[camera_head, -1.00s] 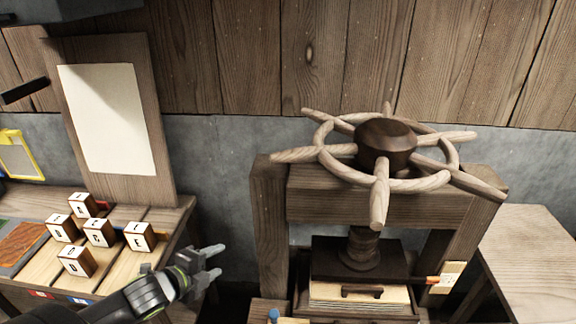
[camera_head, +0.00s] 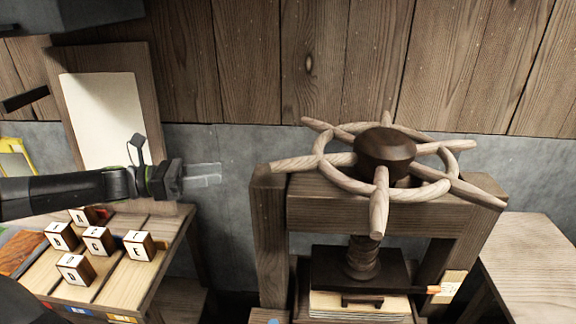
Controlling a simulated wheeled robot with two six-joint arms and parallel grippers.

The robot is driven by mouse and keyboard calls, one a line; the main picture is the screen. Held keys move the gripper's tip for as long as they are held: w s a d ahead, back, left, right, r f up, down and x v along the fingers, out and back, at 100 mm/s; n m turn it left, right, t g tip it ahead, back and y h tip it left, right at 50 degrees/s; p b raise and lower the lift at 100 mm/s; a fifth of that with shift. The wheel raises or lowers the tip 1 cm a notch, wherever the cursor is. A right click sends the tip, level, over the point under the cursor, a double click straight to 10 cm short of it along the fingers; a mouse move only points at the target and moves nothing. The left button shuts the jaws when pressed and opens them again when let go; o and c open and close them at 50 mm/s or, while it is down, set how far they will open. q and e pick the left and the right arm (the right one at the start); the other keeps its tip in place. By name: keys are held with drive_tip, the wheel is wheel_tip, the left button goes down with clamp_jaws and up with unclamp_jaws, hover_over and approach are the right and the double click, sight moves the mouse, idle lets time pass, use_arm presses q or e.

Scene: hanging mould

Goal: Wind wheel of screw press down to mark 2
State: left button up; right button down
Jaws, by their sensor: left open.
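The wooden screw press (camera_head: 270,230) stands right of centre. Its spoked wheel (camera_head: 340,182) lies flat on top, with a dark hub (camera_head: 384,150) and several handles sticking out past the rim. The dark screw (camera_head: 362,258) runs down to a dark pressing plate (camera_head: 330,268) above a pale stack (camera_head: 335,305). An orange pointer (camera_head: 434,290) lies against a small pale scale plate (camera_head: 452,286) on the right; its marks are too small to read. My left gripper (camera_head: 218,174) is open and empty, left of the wheel and apart from it. My right gripper is not in view.
Lettered blocks (camera_head: 75,270) sit on a low wooden table (camera_head: 130,283) at the left. A board with a blank sheet (camera_head: 105,110) leans behind it. A bare wooden table (camera_head: 530,250) stands right of the press. A plank wall (camera_head: 250,60) closes the back.

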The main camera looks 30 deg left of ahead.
use_arm(q)
drive_tip(key=b, duration=0.8)
approach(288, 166)
drive_tip(key=w, duration=0.2)
drive_tip(key=shift+f+p+x, duration=0.2)
drive_tip(key=shift+p+x, duration=1.4)
drive_tip(key=shift+x, duration=1.65)
drive_tip(key=shift+p+x, duration=0.5)
drive_tip(key=shift+x, duration=0.7)
drive_tip(key=shift+f, duration=0.2)
clamp_jaws()
